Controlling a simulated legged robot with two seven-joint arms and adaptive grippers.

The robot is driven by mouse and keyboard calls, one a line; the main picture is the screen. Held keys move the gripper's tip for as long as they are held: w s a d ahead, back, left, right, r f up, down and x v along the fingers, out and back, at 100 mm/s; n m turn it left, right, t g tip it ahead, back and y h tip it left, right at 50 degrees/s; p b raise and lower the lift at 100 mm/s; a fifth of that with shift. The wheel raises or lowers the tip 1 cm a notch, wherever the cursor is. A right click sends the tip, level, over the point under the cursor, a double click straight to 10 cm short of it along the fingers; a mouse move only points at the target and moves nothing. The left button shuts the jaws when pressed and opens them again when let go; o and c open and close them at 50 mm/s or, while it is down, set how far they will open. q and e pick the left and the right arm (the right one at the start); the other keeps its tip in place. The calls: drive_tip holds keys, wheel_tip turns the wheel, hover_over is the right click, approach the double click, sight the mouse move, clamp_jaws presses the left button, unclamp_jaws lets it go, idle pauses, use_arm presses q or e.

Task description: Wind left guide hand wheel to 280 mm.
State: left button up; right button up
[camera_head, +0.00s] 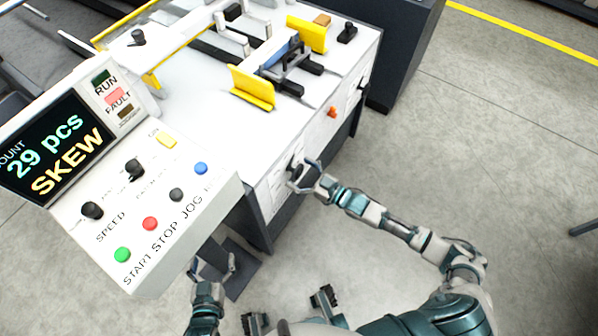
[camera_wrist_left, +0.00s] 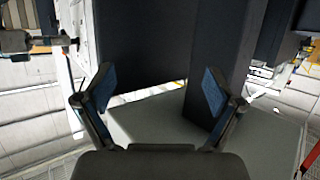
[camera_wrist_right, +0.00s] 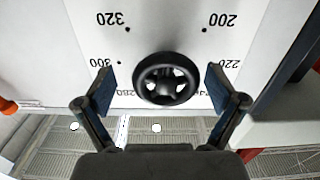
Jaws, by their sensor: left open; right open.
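A black spoked hand wheel (camera_wrist_right: 166,80) sits on the machine's white side panel, inside a printed dial reading 320, 300, 280, 220 and 200. The 280 label is faint beside the lower left of the rim, and I cannot make out a pointer. My right gripper (camera_wrist_right: 160,90) is open, with one finger on each side of the wheel; contact is not clear. In the head view the right gripper (camera_head: 306,178) is at the panel, partly covering the wheel. My left gripper (camera_head: 215,268) is open and empty, below the control console; it also shows in the left wrist view (camera_wrist_left: 158,90).
The control console (camera_head: 150,215) shows "29 pcs" and "SKEW", with buttons and knobs. An orange knob (camera_head: 332,112) sits further along the same side panel. Yellow guides (camera_head: 253,88) stand on the machine top. Open floor (camera_head: 480,160) lies to the right.

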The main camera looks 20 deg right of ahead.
drive_tip(key=shift+c, duration=1.4)
drive_tip(key=c, duration=0.4)
drive_tip(key=shift+a+r, duration=0.1)
drive_tip(key=shift+a, duration=0.15)
drive_tip(key=c, duration=0.4)
drive_tip(key=shift+a+r, duration=0.1)
drive_tip(key=shift+a, duration=0.1)
drive_tip(key=shift+c, duration=0.3)
use_arm(q)
drive_tip(key=shift+a+f, duration=0.1)
drive_tip(key=shift+a, duration=0.35)
drive_tip(key=shift+d, duration=0.1)
use_arm(e)
drive_tip(key=shift+d, duration=0.15)
drive_tip(key=shift+n+p, duration=0.3)
drive_tip(key=shift+p, duration=0.05)
use_arm(q)
drive_tip(key=shift+s+a+f+g, duration=0.3)
drive_tip(key=shift+s+f+g, duration=0.25)
drive_tip(key=shift+f+g, duration=0.2)
